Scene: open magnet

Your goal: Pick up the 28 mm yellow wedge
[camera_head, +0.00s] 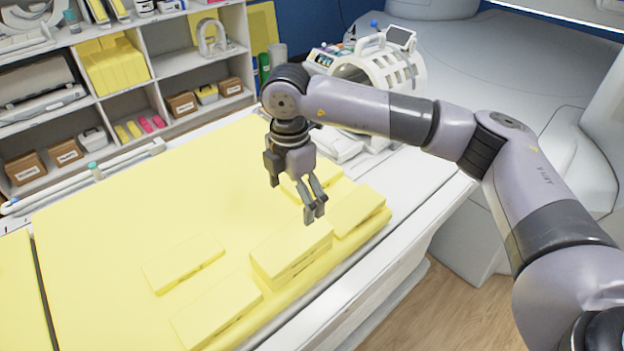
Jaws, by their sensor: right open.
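Several yellow blocks lie on the yellow pad (110,225) of the table. A flat one (183,262) is at the left, one (217,308) is at the front, a thicker one (290,250) is in the middle, one (358,212) is at the right, and one (325,178) is behind, partly hidden by my fingers. I cannot tell which is the 28 mm yellow wedge; no size marks are readable. My right gripper (315,213) is open and empty, pointing down above the middle and right blocks. My left gripper is not in view.
A white coil with a handle (385,70) stands at the table's far end by the scanner. A shelf unit (190,60) with boxes and yellow pads stands behind at the left. A white rail (120,165) runs along the far side. The pad's left part is clear.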

